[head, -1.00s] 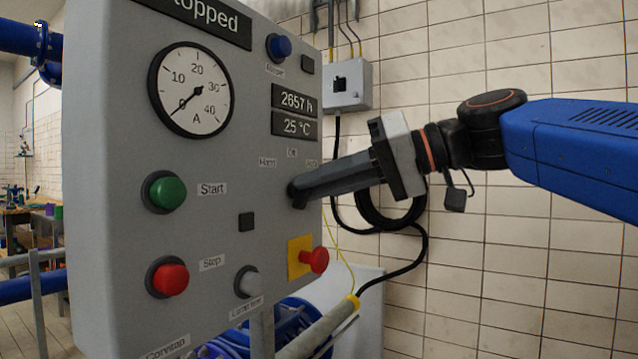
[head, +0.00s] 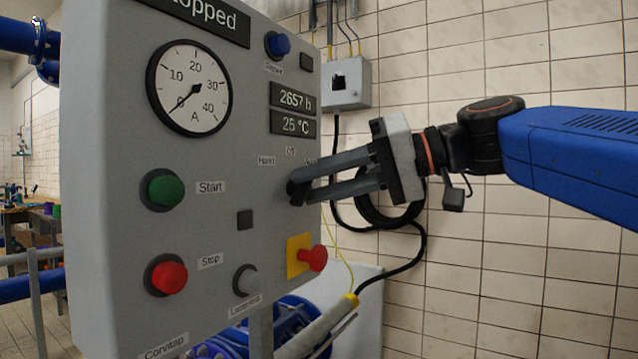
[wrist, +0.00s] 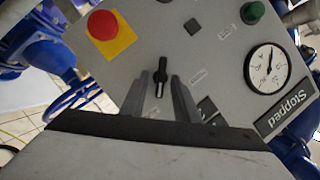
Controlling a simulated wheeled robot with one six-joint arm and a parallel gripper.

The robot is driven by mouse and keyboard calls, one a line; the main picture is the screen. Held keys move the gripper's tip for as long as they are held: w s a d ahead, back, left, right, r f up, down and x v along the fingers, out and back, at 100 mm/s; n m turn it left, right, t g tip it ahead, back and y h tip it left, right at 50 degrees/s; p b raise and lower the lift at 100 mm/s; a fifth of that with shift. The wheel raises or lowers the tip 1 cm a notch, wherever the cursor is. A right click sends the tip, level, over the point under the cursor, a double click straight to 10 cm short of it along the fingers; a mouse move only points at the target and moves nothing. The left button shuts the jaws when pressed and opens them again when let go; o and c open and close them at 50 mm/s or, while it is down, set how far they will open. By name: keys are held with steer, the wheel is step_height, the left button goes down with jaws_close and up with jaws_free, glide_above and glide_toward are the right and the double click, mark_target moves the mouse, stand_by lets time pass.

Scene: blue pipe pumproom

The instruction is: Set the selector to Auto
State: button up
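The black selector knob (wrist: 162,72) is on the grey control panel, above the yellow-backed red button. In the wrist view its white-marked end points down the picture, on the Auto side. In the head view its Hand label (head: 266,161) and Off label (head: 291,151) show, and the Auto label (head: 311,161) is partly covered by a finger. My gripper (head: 298,188) is at the knob from the right. In the wrist view my gripper (wrist: 163,88) is open, one finger on each side of the knob, with gaps beside it.
A red mushroom button (head: 319,258) on a yellow plate sits just below. Start (head: 166,190) and Stop (head: 170,277) buttons and a gauge (head: 190,88) are to the left. A grey box (head: 345,83) and a coiled black cable (head: 378,220) hang on the tiled wall behind.

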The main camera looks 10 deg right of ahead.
stand_by(0.3)
steer(key=v, duration=1.7)
steer(key=shift+d, duration=0.2)
stand_by(0.5)
stand_by(0.5)
step_height(320, 180, down, 27)
steer(key=m+h, duration=0.5)
steer(key=h, duration=0.1)
steer(key=s+d+f+h, duration=0.2)
steer(key=f, duration=0.6)
steer(key=s+d+f+h, duration=0.2)
steer(key=d+f+h, duration=0.1)
steer(key=f, duration=0.5)
steer(key=s+d+f+n+h, duration=0.1)
steer(key=d+f+h, duration=0.1)
steer(key=f, duration=0.6)
steer(key=shift+s+d+f+g+h, duration=0.2)
steer(key=shift+s+d+g+h, duration=0.1)
steer(key=shift+s+h, duration=0.1)
